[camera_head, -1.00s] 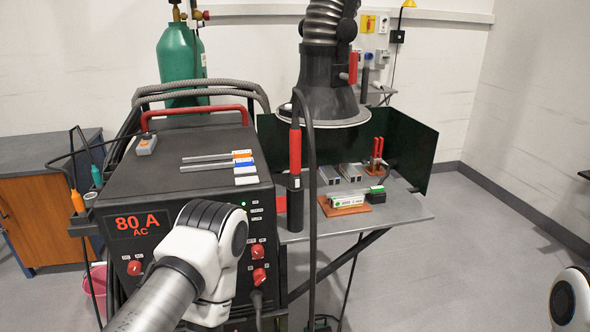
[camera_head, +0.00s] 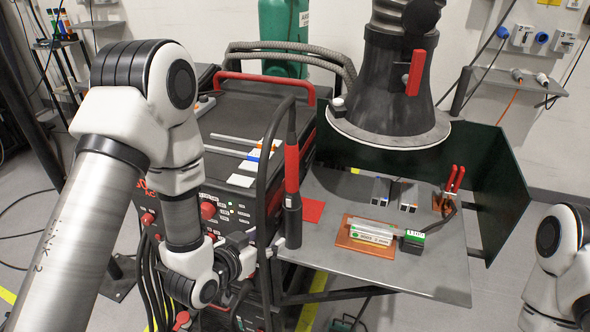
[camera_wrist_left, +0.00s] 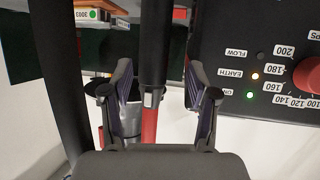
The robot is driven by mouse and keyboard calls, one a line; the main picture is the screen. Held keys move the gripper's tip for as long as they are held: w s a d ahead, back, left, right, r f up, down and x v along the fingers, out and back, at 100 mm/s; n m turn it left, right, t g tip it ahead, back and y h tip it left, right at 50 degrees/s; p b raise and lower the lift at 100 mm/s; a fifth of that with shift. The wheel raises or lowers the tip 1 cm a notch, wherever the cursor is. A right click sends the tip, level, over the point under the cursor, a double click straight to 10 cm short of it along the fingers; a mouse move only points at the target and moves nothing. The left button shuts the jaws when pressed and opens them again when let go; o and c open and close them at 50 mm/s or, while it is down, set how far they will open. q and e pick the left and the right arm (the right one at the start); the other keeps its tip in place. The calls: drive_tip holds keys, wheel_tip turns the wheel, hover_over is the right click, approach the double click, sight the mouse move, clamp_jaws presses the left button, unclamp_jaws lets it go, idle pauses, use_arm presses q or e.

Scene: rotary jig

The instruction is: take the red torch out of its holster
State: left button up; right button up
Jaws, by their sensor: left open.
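The red torch (camera_head: 291,168) stands upright in its black holster (camera_head: 293,226) at the left edge of the metal table, with a dark cable looping from its top. My left gripper (camera_head: 274,254) is low beside the holster in the head view, its fingers small and partly lost against dark parts. In the left wrist view my left gripper (camera_wrist_left: 158,72) is open. The black holster (camera_wrist_left: 153,45) runs between its fingers with gaps at both sides. The red torch (camera_wrist_left: 149,127) shows below it in that view, partly hidden. My right gripper is out of view.
The welding machine (camera_head: 250,105) stands left of the torch, close to my left arm.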

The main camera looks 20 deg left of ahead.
sight(288, 159)
use_arm(q)
drive_tip(key=w+r+t, duration=0.1)
drive_tip(key=r, duration=0.4)
drive_tip(key=w+r+t+h+p, duration=0.1)
drive_tip(key=r+t, duration=0.1)
drive_tip(key=r, duration=0.4)
drive_tip(key=w+r+m+t+h+p, duration=0.1)
drive_tip(key=r, duration=0.4)
drive_tip(key=shift+w+d+r+t, duration=0.1)
drive_tip(key=shift+d+r+t, duration=0.2)
drive_tip(key=p+x, duration=0.1)
drive_tip(key=x, duration=0.1)
drive_tip(key=p+x, duration=0.1)
drive_tip(key=x, duration=0.1)
drive_tip(key=p+x, duration=0.1)
drive_tip(key=x, duration=0.1)
drive_tip(key=shift+w+d+f, duration=0.15)
drive_tip(key=shift+w+d, duration=0.15)
drive_tip(key=shift+d, duration=0.2)
drive_tip(key=shift+w+f, duration=0.15)
drive_tip(key=shift+w, duration=0.15)
drive_tip(key=shift+f, duration=0.1)
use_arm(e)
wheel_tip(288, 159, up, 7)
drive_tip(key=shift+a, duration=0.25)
use_arm(q)
clamp_jaws()
